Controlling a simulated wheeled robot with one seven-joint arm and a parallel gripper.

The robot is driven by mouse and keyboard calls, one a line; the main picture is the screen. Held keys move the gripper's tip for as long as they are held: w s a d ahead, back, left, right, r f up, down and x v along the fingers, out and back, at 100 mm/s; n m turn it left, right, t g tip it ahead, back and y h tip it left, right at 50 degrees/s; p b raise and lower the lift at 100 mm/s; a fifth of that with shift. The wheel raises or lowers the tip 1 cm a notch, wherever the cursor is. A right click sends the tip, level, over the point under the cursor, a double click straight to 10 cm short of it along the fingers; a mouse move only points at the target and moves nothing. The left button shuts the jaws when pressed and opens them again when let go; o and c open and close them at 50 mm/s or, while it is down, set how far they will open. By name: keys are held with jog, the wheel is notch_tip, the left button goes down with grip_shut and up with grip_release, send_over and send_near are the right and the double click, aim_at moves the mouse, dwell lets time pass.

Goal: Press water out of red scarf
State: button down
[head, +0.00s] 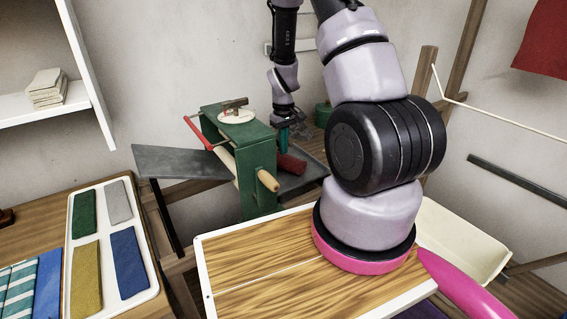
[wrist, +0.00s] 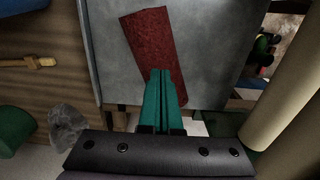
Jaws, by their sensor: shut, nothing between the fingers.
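The red scarf (head: 291,163), folded into a narrow strip, lies on a grey metal tray (head: 314,172) at the right side of a green wringer (head: 262,178). It also shows in the wrist view (wrist: 153,42), lying slightly slanted on the tray. My gripper (head: 284,142) has teal fingers, pressed together and empty. In the wrist view my gripper (wrist: 160,73) has its fingertips over the near end of the scarf. I cannot tell whether they touch it. The wringer has a red crank arm (head: 198,133) and a wooden handle (head: 268,181); its rollers are mostly hidden.
A grey sloping board (head: 178,161) is left of the wringer. A white tray (head: 140,230) holds several folded cloths at left. A cream basin (head: 460,240) is at right. Another red cloth (head: 545,40) hangs at upper right. My arm hides part of the middle.

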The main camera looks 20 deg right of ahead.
jog(key=shift+f, duration=0.55)
dwell(0.4)
jog(key=shift+s+f, duration=0.2)
jog(key=shift+s, duration=0.05)
dwell(2.4)
jog(key=shift+w+r, duration=0.15)
jog(key=shift+r, duration=0.8)
jog(key=shift+w+r, duration=0.1)
jog(key=shift+r, duration=3.1)
